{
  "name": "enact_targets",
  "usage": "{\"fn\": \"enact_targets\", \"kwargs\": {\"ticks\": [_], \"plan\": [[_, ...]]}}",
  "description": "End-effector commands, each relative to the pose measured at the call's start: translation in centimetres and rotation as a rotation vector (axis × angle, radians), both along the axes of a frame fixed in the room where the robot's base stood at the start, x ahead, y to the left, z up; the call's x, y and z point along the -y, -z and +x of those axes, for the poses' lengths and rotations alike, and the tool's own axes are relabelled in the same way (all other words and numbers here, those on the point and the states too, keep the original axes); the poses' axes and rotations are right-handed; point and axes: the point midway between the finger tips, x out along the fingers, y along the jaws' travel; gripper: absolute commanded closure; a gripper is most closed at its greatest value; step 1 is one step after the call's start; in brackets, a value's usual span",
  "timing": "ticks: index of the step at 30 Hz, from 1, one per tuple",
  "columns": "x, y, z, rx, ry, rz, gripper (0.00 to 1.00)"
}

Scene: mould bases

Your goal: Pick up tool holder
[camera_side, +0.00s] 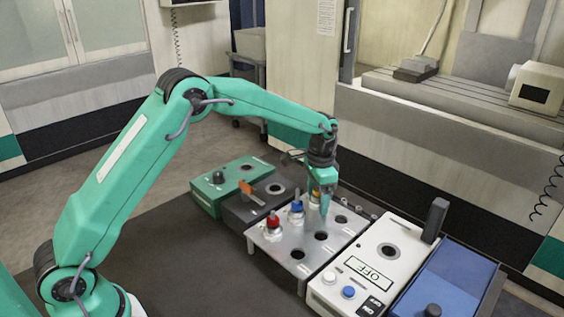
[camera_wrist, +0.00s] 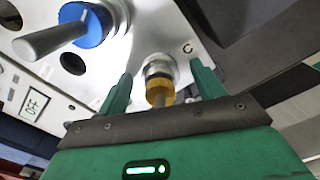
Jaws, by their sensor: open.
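A silver tool holder with a yellow ring (camera_wrist: 160,90) stands in a metal plate (camera_side: 283,245), and in the wrist view it shows between the two green fingers of my gripper (camera_wrist: 161,70). The fingers are apart, one on each side of it, and I see a gap on both sides. In the side view my gripper (camera_side: 318,205) points down at the plate and mostly hides the yellow-ringed holder. A blue-ringed tool holder (camera_side: 297,208) and a red-ringed one (camera_side: 273,224) stand to its left. The blue one also shows in the wrist view (camera_wrist: 90,25).
The plate has several empty dark holes. A white box (camera_side: 388,237) marked OFF, with buttons, and a blue box (camera_side: 450,280) stand to the right. A green box (camera_side: 225,180) and a dark box with an orange lever (camera_side: 252,193) stand to the left.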

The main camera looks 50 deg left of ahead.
Motion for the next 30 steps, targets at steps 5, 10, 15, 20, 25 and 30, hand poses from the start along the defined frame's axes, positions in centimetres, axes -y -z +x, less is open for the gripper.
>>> {"fn": "enact_targets", "kwargs": {"ticks": [5, 10, 15, 20, 25, 30], "plan": [[0.0, 0.0, 0.0, 0.001, 0.0, 0.0, 0.33], [0.0, -0.1, 0.0, 0.001, 0.0, 0.0, 0.54], [0.0, -0.1, 0.0, 0.001, 0.0, 0.0, 0.88], [0.0, -0.2, 0.1, 0.004, 0.0, -0.001, 0.99], [0.0, -0.3, 0.1, 0.004, 0.0, 0.0, 0.99], [0.0, -1.1, 0.1, 0.006, 0.0, -0.001, 0.99]]}}
